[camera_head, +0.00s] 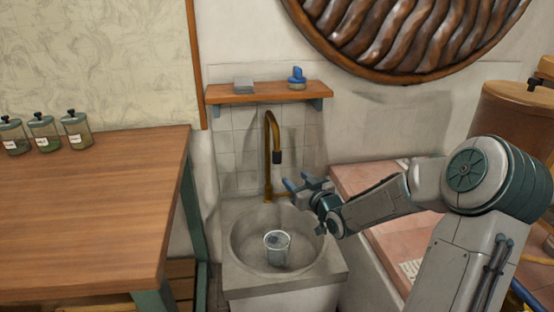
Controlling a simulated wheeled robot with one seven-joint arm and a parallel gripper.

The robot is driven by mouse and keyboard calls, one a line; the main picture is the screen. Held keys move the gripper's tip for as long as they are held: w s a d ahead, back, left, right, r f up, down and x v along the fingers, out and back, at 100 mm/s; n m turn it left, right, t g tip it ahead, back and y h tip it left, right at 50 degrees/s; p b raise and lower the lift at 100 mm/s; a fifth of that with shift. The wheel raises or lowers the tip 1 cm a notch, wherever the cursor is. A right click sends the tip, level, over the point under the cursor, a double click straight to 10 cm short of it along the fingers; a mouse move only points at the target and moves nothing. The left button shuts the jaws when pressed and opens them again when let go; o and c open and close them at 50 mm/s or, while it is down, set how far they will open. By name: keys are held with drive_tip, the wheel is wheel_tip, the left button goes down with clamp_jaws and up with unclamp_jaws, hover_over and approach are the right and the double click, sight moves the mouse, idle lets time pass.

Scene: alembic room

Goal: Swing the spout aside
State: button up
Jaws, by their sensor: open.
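The brass spout (270,150) rises from the back of the stone sink (238,277) and curves over at the top. Its dark tip (277,157) hangs down on the right side of the riser. My gripper (294,182) is open, just right of the spout's lower riser and above the sink's back right rim. In this view the fingers point left toward the spout. I cannot tell whether they touch it; a small gap shows. Nothing shows between the fingers. A clear glass or metal cup (277,248) stands in the basin below.
A wooden table (90,200) with several jars stands left. A pinkish tiled counter (365,178) lies right, under my arm.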

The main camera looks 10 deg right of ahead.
sight(279, 159)
drive_tip(key=shift+t, duration=0.4)
drive_tip(key=x, duration=0.4)
drive_tip(key=b+x, duration=0.1)
drive_tip(key=x, duration=0.4)
drive_tip(key=r+b+x, duration=0.1)
drive_tip(key=x, duration=0.4)
drive_tip(key=shift+d, duration=0.15)
clamp_jaws()
